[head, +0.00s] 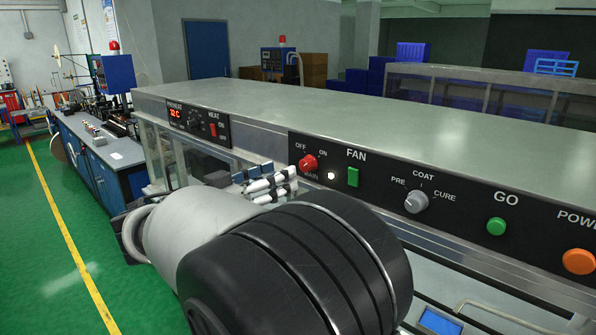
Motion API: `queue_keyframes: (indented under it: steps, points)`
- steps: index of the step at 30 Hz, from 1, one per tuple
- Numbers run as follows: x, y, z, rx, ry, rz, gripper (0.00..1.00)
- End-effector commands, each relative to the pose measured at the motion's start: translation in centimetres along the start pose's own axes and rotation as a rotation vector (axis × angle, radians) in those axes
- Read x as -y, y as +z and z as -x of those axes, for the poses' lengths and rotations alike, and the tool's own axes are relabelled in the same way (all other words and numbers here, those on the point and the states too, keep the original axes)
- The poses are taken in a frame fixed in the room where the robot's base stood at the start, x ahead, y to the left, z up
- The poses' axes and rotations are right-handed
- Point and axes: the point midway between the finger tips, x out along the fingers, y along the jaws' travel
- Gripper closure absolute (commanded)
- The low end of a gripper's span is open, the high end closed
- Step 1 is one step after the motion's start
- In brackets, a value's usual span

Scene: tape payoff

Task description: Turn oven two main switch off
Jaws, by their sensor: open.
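The red main switch knob (308,162) sits on the black control panel (338,150) of the long metal oven. OFF is printed at its upper left, ON at its upper right and MAIN below. Its pointer seems to lean toward ON, but it is small. A white lamp (331,175) glows to its right. My gripper (286,181) is open, just left of and below the knob in the picture. I see no contact, though the depth gap is hard to judge. My arm hides part of the oven front. No oven number is visible.
Right of the knob are a green fan switch (353,177), a grey coat knob (416,202), a green GO button (496,226) and an orange power button (578,261). A preheat panel (198,122) with a red heat switch is at left. Green floor lies open at far left.

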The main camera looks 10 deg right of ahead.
Motion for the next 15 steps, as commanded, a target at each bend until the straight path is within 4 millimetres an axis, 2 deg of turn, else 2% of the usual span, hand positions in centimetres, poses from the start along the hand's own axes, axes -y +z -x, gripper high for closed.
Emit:
queue_keyframes:
  steps: [1, 6, 10, 15]
  points:
    - [-0.1, 0.1, -1.2, 0.0, 0.005, -0.001, 0.55]
    - [-0.1, 0.1, -4.5, 0.0, 0.004, -0.001, 0.55]
    - [-0.1, 0.1, -6.1, 0.001, 0.003, 0.0, 0.55]
    - [0.0, 0.0, -7.1, 0.0, 0.001, 0.0, 0.55]
